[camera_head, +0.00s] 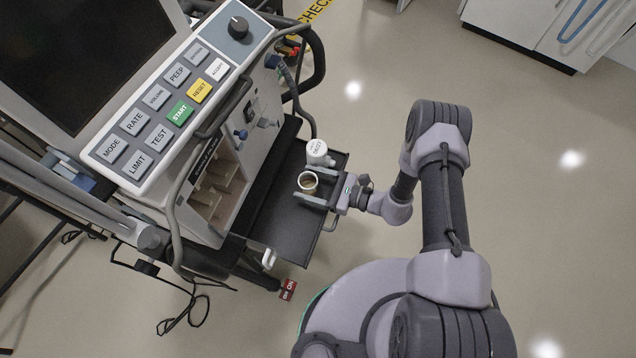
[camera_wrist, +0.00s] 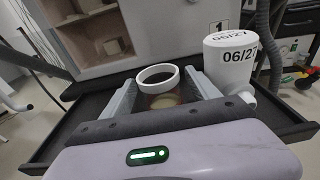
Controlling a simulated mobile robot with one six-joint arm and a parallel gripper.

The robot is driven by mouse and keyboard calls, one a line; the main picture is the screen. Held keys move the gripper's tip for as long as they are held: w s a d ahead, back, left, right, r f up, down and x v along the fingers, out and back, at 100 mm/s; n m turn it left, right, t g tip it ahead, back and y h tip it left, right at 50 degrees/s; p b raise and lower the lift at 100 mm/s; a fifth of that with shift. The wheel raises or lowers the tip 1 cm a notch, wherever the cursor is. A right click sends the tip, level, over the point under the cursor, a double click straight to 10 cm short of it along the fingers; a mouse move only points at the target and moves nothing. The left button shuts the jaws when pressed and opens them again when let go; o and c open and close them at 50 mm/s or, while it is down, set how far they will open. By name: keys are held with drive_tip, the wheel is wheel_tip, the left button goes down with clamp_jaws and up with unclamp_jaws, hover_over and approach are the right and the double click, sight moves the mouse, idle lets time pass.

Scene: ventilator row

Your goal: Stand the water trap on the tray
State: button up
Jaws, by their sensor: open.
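The water trap, a small cup with a white rim and a brownish inside (camera_head: 308,182), appears upright on the dark tray (camera_head: 287,222). In the wrist view the trap (camera_wrist: 157,75) sits between the two grey fingers, its lower body partly hidden by my gripper. My gripper (camera_head: 311,190) is open, with one finger on each side of the trap. In the wrist view my gripper (camera_wrist: 160,92) shows a gap beside the rim; contact lower down cannot be told. The tray's edge also shows in the wrist view (camera_wrist: 288,125).
A white container marked 06/27 (camera_wrist: 232,68) stands close to the right finger; it also shows in the head view (camera_head: 318,153). The ventilator's open compartment (camera_head: 215,190) is behind the tray. A grey hose (camera_head: 290,85) hangs near its back corner. The tray's near-left part is bare.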

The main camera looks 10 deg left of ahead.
drive_tip(key=p+v, duration=0.3)
drive_tip(key=v, duration=0.8)
drive_tip(key=d+r+n+g+h, duration=0.25)
drive_tip(key=r+n, duration=0.25)
drive_tip(key=r, duration=0.9)
drive_tip(key=d+r+n+g+h, duration=0.1)
drive_tip(key=r+n+g+h, duration=0.4)
drive_tip(key=r, duration=0.8)
drive_tip(key=s+d+r+n+t+h, duration=0.2)
drive_tip(key=s+r+t, duration=0.3)
drive_tip(key=r, duration=0.3)
drive_tip(key=s+d+r+n+t+h, duration=0.3)
drive_tip(key=s+r+t+h, duration=0.2)
drive_tip(key=r, duration=0.4)
drive_tip(key=shift+s+d+r+n, duration=0.2)
drive_tip(key=shift+s+n, duration=0.2)
drive_tip(key=shift+s, duration=0.25)
drive_tip(key=shift+a+t, duration=0.1)
drive_tip(key=shift+t, duration=0.15)
